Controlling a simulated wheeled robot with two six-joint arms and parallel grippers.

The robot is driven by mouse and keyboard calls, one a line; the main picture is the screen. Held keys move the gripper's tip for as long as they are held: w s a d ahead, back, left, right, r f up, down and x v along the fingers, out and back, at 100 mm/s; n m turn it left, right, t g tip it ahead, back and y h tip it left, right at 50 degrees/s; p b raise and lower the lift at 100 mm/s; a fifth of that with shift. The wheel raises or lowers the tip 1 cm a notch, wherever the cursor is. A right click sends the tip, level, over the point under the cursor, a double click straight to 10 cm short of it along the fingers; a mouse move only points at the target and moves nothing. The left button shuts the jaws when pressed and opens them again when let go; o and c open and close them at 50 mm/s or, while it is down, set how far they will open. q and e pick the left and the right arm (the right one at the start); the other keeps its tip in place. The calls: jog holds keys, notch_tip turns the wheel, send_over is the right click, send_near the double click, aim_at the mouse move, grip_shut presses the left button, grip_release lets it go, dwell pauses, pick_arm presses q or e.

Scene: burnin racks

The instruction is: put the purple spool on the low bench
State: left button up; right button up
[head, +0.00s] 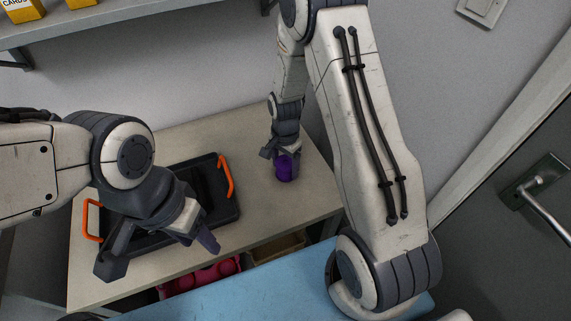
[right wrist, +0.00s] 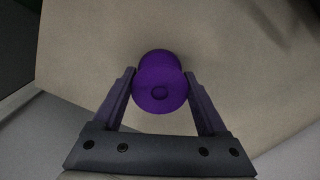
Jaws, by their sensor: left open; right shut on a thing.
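The purple spool (head: 286,168) is at the right part of the beige bench (head: 262,205) in the head view. My right gripper (head: 283,156) is shut on the spool from above. In the right wrist view the spool (right wrist: 160,82) sits between the two fingers of the right gripper (right wrist: 160,88), with the bench top behind it. I cannot tell whether the spool touches the bench or hangs just above it. My left gripper (head: 160,258) is open and empty, above the front left of the bench and partly over the black tray.
A black tray (head: 228,212) with orange handles stands on the bench's left half. A blue surface (head: 240,296) lies in front. A pink item (head: 205,275) and a brown box (head: 280,248) show below the bench edge. A shelf (head: 90,22) is at the upper left, a door handle (head: 540,180) at right.

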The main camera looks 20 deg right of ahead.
aim_at(285, 163)
jog(key=o, duration=1.4)
jog(key=shift+r, duration=0.3)
notch_tip(285, 163, up, 11)
jog(key=s+a+r+n, duration=0.7)
jog(key=s+a+n, duration=0.15)
jog(key=a, duration=0.25)
jog(key=shift+s+a+r+n+y+p, duration=0.15)
jog(key=shift+s+a+r+n+p, duration=0.45)
jog(key=shift+s+n, duration=1.6)
jog(key=shift+s+a+r+n+y+p, duration=0.2)
jog(key=shift+s+a+r+n, duration=0.75)
jog(key=shift+s, duration=1.95)
jog(key=shift+s+a+r+n+y+p, duration=0.25)
jog(key=shift+s+r+n, duration=0.7)
jog(key=shift+s+n, duration=1.5)
